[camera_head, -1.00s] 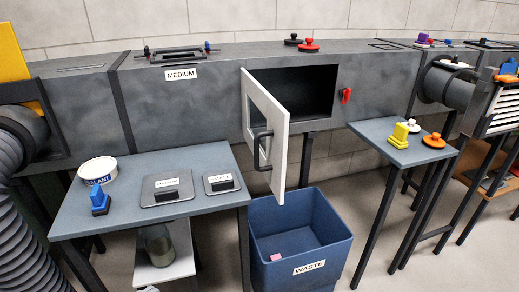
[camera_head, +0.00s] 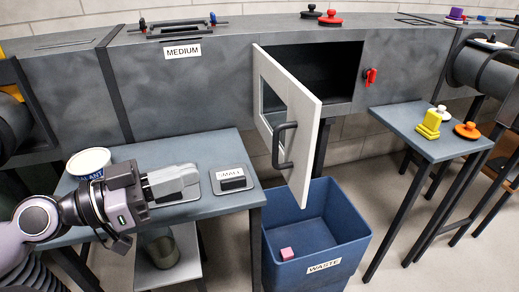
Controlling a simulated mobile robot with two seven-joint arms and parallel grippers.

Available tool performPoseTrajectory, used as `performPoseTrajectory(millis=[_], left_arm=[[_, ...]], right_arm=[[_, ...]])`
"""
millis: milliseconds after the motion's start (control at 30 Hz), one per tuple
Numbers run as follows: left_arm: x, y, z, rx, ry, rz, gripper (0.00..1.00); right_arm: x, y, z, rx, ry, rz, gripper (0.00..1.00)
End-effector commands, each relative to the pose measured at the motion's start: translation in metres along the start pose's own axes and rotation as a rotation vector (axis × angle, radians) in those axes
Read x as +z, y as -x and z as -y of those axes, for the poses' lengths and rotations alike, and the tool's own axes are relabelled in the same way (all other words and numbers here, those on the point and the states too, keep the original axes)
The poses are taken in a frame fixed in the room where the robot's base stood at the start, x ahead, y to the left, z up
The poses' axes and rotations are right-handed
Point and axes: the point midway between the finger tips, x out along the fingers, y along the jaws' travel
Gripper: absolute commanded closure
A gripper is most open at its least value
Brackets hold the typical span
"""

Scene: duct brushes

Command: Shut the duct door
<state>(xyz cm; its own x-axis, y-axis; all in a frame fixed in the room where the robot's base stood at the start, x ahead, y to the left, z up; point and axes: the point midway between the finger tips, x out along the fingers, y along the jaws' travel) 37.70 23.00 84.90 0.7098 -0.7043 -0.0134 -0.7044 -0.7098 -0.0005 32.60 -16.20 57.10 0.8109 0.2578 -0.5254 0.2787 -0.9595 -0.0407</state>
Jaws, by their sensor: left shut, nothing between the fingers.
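The duct door (camera_head: 296,125) is a white panel with a window and a dark bar handle (camera_head: 281,146). It stands open, hinged at the left edge of the dark opening (camera_head: 330,68) in the grey duct (camera_head: 220,95), and swung out toward me. A red latch (camera_head: 370,77) sits on the duct right of the opening. My left gripper (camera_head: 196,180) is shut and empty, over the left table and left of the door, apart from it. It hides the medium plate and the blue brush behind it. My right gripper is not in view.
The left table (camera_head: 222,203) holds a white tub (camera_head: 88,163) and a plate labelled SMALL (camera_head: 232,180). A blue waste bin (camera_head: 340,225) with a pink block (camera_head: 287,253) stands below the door. The right table (camera_head: 410,125) holds yellow, white and orange brushes.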

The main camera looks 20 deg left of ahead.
Motion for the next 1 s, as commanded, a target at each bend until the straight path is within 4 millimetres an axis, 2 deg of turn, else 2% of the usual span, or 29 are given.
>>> performPoseTrajectory(millis=[300,700,1000], left_arm=[[-0.003,-0.02,0.0,0.0,-0.002,0.002,1.0],[-0.006,-0.053,0.002,-0.005,0.003,-0.003,1.0],[-0.004,-0.091,0.001,-0.003,0.002,-0.003,1.0]], right_arm=[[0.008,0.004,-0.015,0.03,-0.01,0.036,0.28],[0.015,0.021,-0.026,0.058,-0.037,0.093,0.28],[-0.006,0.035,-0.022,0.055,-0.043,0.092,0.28]])
